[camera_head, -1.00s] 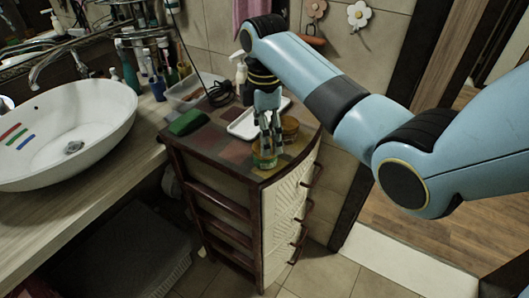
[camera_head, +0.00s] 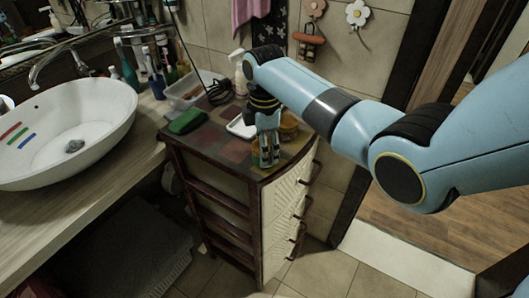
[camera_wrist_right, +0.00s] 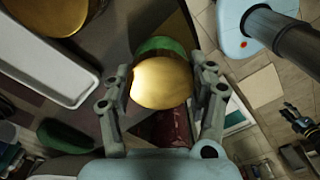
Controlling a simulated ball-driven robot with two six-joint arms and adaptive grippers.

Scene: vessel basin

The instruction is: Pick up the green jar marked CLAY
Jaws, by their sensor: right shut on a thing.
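The green jar with a gold lid (camera_wrist_right: 162,84) shows in the right wrist view, its green side just beyond the lid. No CLAY lettering is readable. My right gripper (camera_head: 269,161) is shut on this jar, pointing down near the front corner of the cabinet top (camera_head: 222,137), with one finger on each side. In the head view the fingers hide most of the jar, and I cannot tell whether it touches the cabinet top. A dark, small shape at the right of the wrist view looks like my left gripper (camera_wrist_right: 301,122); its fingers are unclear.
An amber jar (camera_head: 289,127) stands close behind my right gripper. A spray bottle (camera_head: 239,72) stands behind. The sink (camera_head: 95,140) is left.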

